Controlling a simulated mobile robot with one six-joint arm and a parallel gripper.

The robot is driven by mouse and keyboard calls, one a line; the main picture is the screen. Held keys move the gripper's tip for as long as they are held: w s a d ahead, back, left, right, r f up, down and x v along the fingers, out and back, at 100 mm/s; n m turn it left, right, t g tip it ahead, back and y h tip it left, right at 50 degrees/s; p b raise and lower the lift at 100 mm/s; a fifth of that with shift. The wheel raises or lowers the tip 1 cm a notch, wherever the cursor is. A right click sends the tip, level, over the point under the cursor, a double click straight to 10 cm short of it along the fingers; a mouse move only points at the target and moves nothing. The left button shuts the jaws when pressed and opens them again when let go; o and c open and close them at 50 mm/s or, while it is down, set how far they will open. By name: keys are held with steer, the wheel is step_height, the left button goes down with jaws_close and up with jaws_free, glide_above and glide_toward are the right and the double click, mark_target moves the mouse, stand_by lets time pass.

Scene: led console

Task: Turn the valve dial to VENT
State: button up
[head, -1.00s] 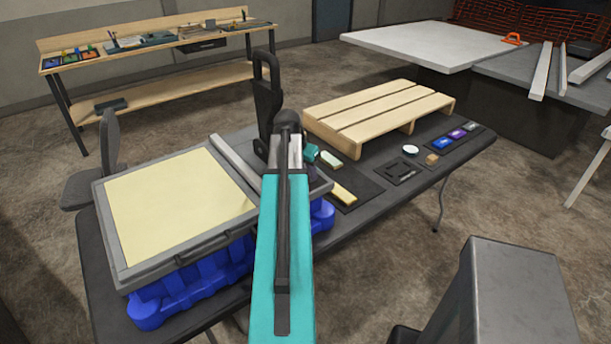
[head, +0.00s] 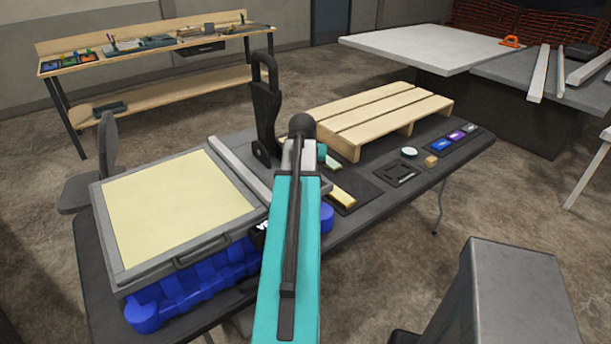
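I cannot make out a valve dial or a VENT mark in the head view. My teal arm reaches forward over the table, and its far end hides what lies behind it. My gripper cannot be made out; it is hidden beyond the arm. A grey-framed case with a blank pale yellow panel (head: 180,205) sits on a blue base (head: 190,285) to the left of my arm. A small white disc (head: 409,152) lies on the table to the right; I cannot tell what it is.
The dark table (head: 452,165) also bears a wooden pallet (head: 380,112), a yellow block (head: 341,196), a small wooden cube (head: 430,161) and a dark upright bracket (head: 264,115). A wooden workbench (head: 160,90) and a pale tabletop (head: 435,48) stand behind.

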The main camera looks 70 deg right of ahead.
steer(key=shift+w+d+r, duration=0.1)
steer(key=shift+w+d, duration=0.05)
steer(key=shift+w, duration=0.05)
steer(key=o, duration=1)
steer(key=shift+o, duration=0.2)
steer(key=shift+s, duration=0.1)
steer(key=b+v, duration=0.3)
steer(key=v, duration=1)
steer(key=shift+a+r, duration=0.25)
steer(key=shift+a, duration=0.05)
